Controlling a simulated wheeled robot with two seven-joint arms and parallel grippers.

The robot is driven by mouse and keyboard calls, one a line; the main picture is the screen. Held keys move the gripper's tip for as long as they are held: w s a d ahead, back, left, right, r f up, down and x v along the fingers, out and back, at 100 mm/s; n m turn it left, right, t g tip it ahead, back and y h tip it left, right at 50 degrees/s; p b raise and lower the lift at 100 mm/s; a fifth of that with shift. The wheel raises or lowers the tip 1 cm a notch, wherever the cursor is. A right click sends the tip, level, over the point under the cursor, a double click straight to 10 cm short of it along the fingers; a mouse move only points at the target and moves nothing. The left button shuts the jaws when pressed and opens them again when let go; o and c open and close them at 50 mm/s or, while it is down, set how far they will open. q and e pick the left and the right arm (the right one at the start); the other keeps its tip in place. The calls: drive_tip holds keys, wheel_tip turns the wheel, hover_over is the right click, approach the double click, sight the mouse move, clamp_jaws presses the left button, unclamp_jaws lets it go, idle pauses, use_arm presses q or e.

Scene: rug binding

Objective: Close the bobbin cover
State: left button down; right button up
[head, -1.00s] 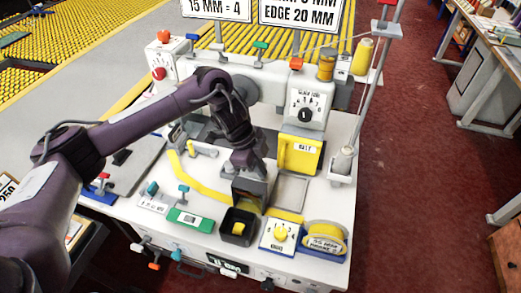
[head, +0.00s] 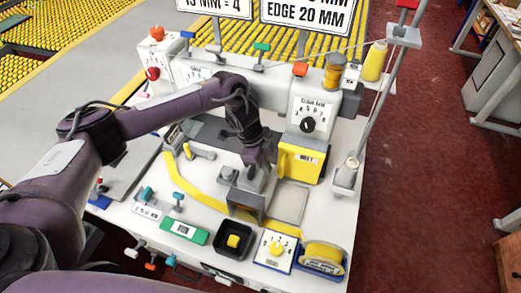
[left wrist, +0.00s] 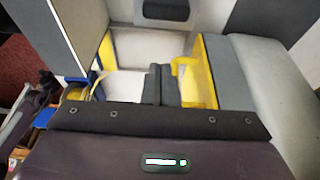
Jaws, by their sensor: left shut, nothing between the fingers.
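The bobbin cover, which I take to be the grey-brown flap (head: 246,204), stands raised at the left edge of a light grey square area (head: 289,203) in the head view. I cannot tell its exact angle. A grey panel with a yellow edge (left wrist: 88,30) at upper left in the left wrist view may be this cover. My left gripper (head: 258,170) is shut and empty, just behind and above the flap. Its dark fingers (left wrist: 158,86) show in the left wrist view. I cannot tell whether they touch anything. My right gripper is out of view.
A yellow box (head: 301,161) stands right of my left gripper. In front are a black tray (head: 234,241), a dial block (head: 274,251) and a yellow tape roll (head: 324,256). A thread stand (head: 376,95) rises at the right.

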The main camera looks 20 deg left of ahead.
sight(262, 178)
use_arm(q)
drive_tip(key=a+f+p, duration=0.2)
drive_tip(key=shift+w+f, duration=0.1)
drive_tip(key=shift+f, duration=0.2)
drive_tip(key=shift+a+p, duration=0.3)
drive_tip(key=shift+a, duration=0.05)
drive_tip(key=shift+a+f, duration=0.1)
drive_tip(key=shift+a, duration=0.1)
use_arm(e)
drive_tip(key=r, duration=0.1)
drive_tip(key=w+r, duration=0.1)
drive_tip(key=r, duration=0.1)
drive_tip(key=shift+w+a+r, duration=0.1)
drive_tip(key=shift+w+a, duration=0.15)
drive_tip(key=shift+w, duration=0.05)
use_arm(q)
drive_tip(key=a+b, duration=0.2)
drive_tip(key=a, duration=0.7)
drive_tip(key=shift+w+a+f, duration=0.1)
drive_tip(key=shift+w+a, duration=0.05)
drive_tip(key=shift+a, duration=0.15)
drive_tip(key=shift+d, duration=0.15)
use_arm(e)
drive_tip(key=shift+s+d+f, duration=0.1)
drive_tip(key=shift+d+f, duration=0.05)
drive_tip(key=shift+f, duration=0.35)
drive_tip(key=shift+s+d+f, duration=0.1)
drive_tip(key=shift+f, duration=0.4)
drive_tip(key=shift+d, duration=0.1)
